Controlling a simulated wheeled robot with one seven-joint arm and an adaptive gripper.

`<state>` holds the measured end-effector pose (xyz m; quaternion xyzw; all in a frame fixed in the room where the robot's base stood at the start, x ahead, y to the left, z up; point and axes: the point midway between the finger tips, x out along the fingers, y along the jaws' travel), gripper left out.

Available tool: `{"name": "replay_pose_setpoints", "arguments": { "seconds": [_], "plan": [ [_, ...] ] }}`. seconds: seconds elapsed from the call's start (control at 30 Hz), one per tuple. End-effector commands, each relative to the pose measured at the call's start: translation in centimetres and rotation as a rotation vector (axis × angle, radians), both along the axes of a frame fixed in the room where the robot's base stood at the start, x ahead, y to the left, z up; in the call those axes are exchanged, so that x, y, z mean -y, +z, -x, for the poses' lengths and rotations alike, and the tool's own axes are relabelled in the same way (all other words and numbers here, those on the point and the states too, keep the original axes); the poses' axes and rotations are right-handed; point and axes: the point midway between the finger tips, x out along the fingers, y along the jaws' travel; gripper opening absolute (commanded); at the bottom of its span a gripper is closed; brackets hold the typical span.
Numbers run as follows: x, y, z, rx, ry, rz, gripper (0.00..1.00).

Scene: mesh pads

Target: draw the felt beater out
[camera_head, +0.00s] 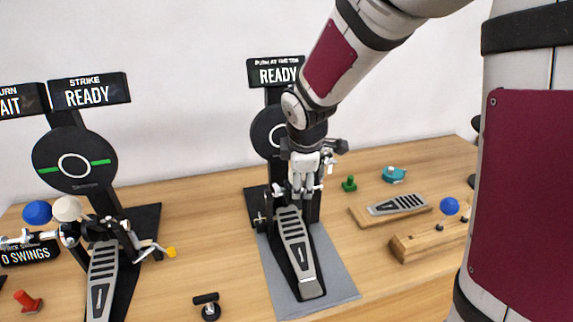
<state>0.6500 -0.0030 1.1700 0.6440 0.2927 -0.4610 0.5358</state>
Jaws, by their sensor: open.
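The middle pedal (301,252) stands on a grey mat, with a round dark target behind it. My gripper (304,178) points down over the top of this pedal's frame and is open. Pale parts show among its fingers, and I cannot tell whether a felt beater is one of them. On the left pedal (102,275), a cream ball-shaped head (67,208) sits beside a blue ball head (37,212). The cream one looks like felt, but I cannot be sure. The gripper is well to the right of it.
At right are a wooden block (432,240) bearing a blue ball (450,206), a small pedal plate (397,204), a teal round piece (393,174) and a green knob (349,184). A black piece (208,308) lies in front. Bare wood separates the pedals.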

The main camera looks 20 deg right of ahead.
Motion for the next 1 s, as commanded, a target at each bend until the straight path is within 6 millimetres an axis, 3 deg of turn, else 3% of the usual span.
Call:
{"name": "replay_pose_setpoints", "arguments": {
  "seconds": [0.37, 0.6, 1.0],
  "plan": [
    [0.07, -0.50, -0.22, 0.000, 0.000, 0.000, 0.66],
    [0.07, -0.49, -0.21, 0.000, 0.000, 0.000, 0.14],
    [0.07, 0.24, 0.35, 0.000, 0.000, 0.000, 0.12]
  ]
}}
